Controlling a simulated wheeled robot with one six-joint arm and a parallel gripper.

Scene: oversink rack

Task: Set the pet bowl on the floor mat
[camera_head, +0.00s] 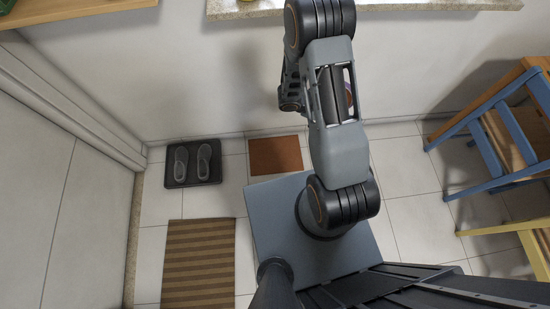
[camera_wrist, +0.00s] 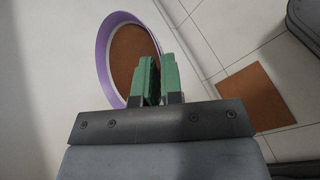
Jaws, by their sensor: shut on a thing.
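The pet bowl (camera_wrist: 106,58) has a purple rim and a brown inside. In the wrist view my gripper (camera_wrist: 160,70) has its green fingers shut on the bowl's near right rim. A plain rust-brown floor mat (camera_head: 275,155) lies on the tiles by the wall. It also shows in the wrist view (camera_wrist: 255,97), to the right of the bowl and apart from it, with nothing on it.
A dark tray (camera_head: 193,181) with grey slippers (camera_head: 204,162) lies left of the rust-brown mat. A striped brown rug (camera_head: 198,265) lies nearer. A blue and wooden step stool (camera_head: 490,150) and a yellow one (camera_head: 510,230) stand at right. A counter edge (camera_head: 235,9) juts out above.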

